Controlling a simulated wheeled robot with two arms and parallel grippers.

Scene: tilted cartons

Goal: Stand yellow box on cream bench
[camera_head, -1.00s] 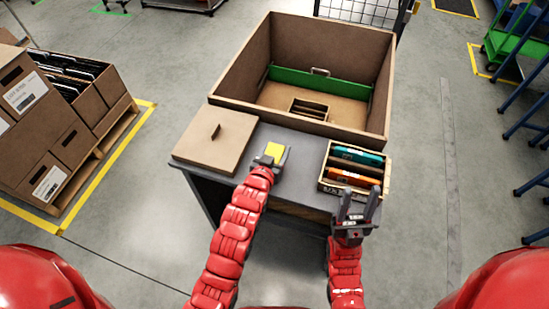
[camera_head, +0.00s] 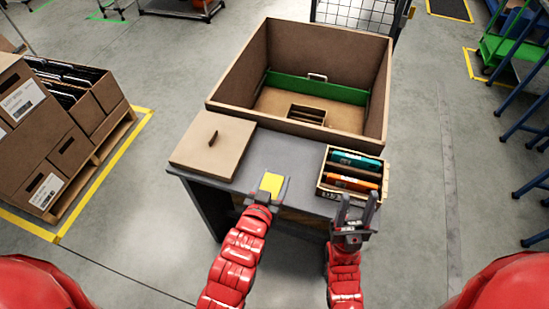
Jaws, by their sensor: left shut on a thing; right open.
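The yellow box (camera_head: 273,183) is between the fingers of my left gripper (camera_head: 270,187), which is shut on it. It is near the front edge of a grey-topped bench (camera_head: 288,150); I cannot tell whether it touches the top. The gripper hides its lower part. No bench top in view looks cream. My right gripper (camera_head: 356,211) is open and empty, fingers pointing up in the picture, just in front of a small crate (camera_head: 322,190) holding a teal item (camera_head: 356,161) and an orange item (camera_head: 352,183).
A large open carton (camera_head: 225,108) with a green strip stands behind. Stacked cartons (camera_head: 60,150) are on a pallet at left. The bench middle is clear.

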